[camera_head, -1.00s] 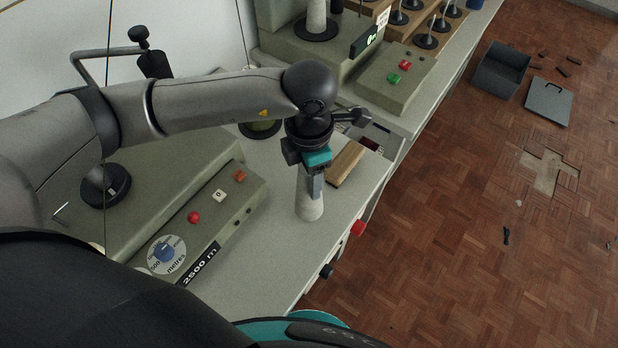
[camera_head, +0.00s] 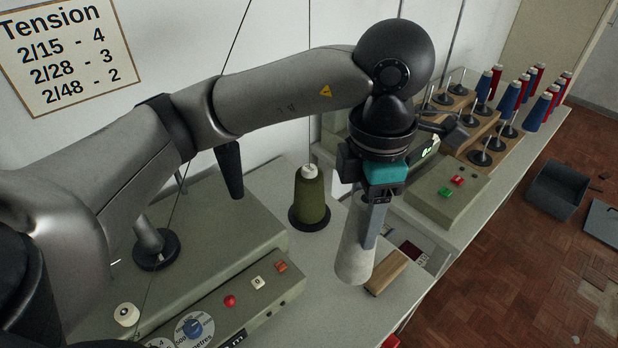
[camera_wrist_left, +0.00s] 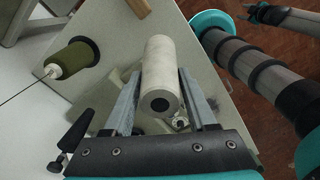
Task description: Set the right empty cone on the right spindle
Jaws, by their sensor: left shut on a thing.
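My left gripper (camera_head: 374,222) is shut on a pale grey empty cone (camera_head: 353,262). In the head view the cone hangs below the fingers, slightly tilted, in front of a wooden block. In the left wrist view the cone (camera_wrist_left: 160,68) lies between the two fingers (camera_wrist_left: 158,92), its dark round bore facing the camera. I cannot make out the right spindle with certainty; the arm and gripper cover part of the bench. A dark and teal part that may be my right gripper (camera_wrist_left: 268,14) shows at the top right of the wrist view; its jaws are unclear.
An olive thread cone (camera_head: 310,198) stands on a dark disc behind the held cone. The wooden block (camera_head: 388,272) lies close to the cone. A control box (camera_head: 445,192) and a peg rack (camera_head: 490,148) stand to the right. A grey machine (camera_head: 215,275) fills the left.

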